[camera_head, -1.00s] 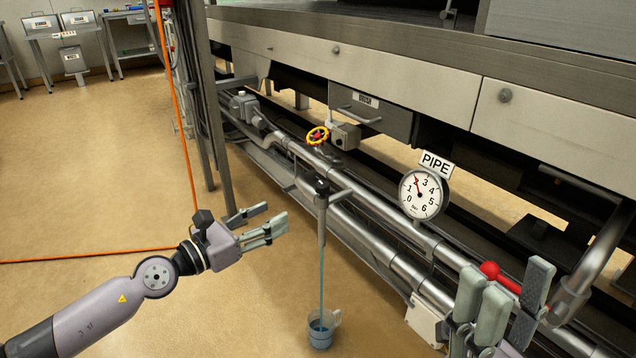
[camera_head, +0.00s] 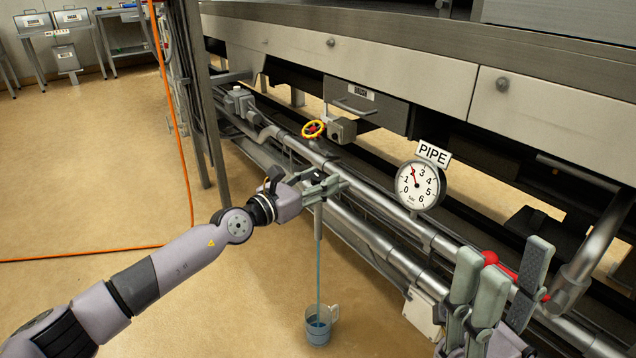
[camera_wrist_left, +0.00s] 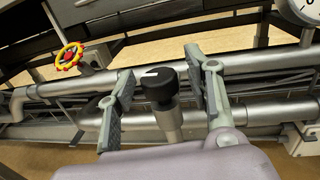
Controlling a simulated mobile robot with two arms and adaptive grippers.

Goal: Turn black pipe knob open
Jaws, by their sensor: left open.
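The black pipe knob (camera_wrist_left: 160,86) has a small white mark on top and sits on a short metal pipe. In the left wrist view it stands between the spread fingers of my left gripper (camera_wrist_left: 163,88), with gaps on both sides. In the head view my left gripper (camera_head: 327,186) is at the knob (camera_head: 311,177), which its fingers partly hide. Below the knob a stream of water runs from a spout (camera_head: 318,222) into a clear cup (camera_head: 319,325) on the floor. My right gripper (camera_head: 503,293) is at the lower right, its fingers apart near a red-handled valve (camera_head: 492,259).
Long metal pipes (camera_head: 390,252) run diagonally under the machine. A yellow wheel valve (camera_head: 313,129) is farther back along them. A round gauge (camera_head: 419,186) under a PIPE sign (camera_head: 433,154) stands to the right. Tan floor (camera_head: 120,200) on the left is mostly clear.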

